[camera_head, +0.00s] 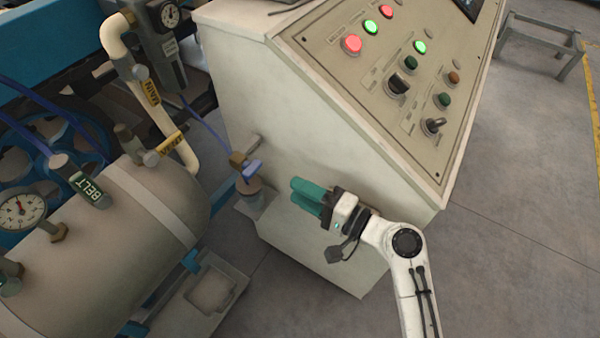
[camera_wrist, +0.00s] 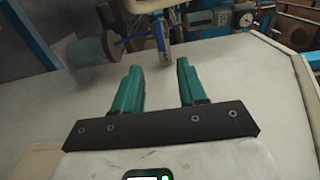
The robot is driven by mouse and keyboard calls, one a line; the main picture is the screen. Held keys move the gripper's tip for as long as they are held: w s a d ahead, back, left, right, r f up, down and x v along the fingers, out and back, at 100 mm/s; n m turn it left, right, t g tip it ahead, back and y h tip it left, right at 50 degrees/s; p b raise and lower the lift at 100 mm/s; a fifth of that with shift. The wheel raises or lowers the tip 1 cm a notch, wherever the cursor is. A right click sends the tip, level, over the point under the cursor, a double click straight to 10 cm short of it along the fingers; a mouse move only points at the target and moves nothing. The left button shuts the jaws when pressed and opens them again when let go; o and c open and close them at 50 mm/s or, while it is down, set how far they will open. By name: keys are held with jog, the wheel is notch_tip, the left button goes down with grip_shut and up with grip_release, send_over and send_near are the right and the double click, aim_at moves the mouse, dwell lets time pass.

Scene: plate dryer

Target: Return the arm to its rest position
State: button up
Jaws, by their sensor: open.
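My gripper (camera_head: 308,195) is in front of the side of the cream control cabinet (camera_head: 285,150), at the middle of the head view. The fingers are apart from the valve. In the wrist view my gripper (camera_wrist: 159,85) shows two teal fingers spread wide with nothing between them. My white arm comes up from the lower right of the head view.
The cabinet's sloped panel (camera_head: 400,70) with lit buttons and knobs rises above my gripper. A grey tank (camera_head: 110,245) with gauge and pipes stands at left. A grey metal stand (camera_head: 540,45) is at upper right. Floor (camera_head: 520,250) at right is clear.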

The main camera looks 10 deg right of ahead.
jog(key=s+d+f+n+g+h+p, duration=0.2)
jog(key=s+d+f+n+g+h, duration=0.15)
jog(key=s, duration=0.25)
jog(key=s+d+f+n+g+h+p, duration=0.1)
jog(key=s+d+f+n+g+h, duration=0.15)
jog(key=s+d+f, duration=0.3)
jog(key=s+d+r+n+g+h+p, duration=0.1)
jog(key=s+d+g+h, duration=0.3)
jog(key=s+d+h, duration=0.4)
jog(key=s+d+r+p, duration=0.1)
jog(key=s+d, duration=0.5)
jog(key=s, duration=0.2)
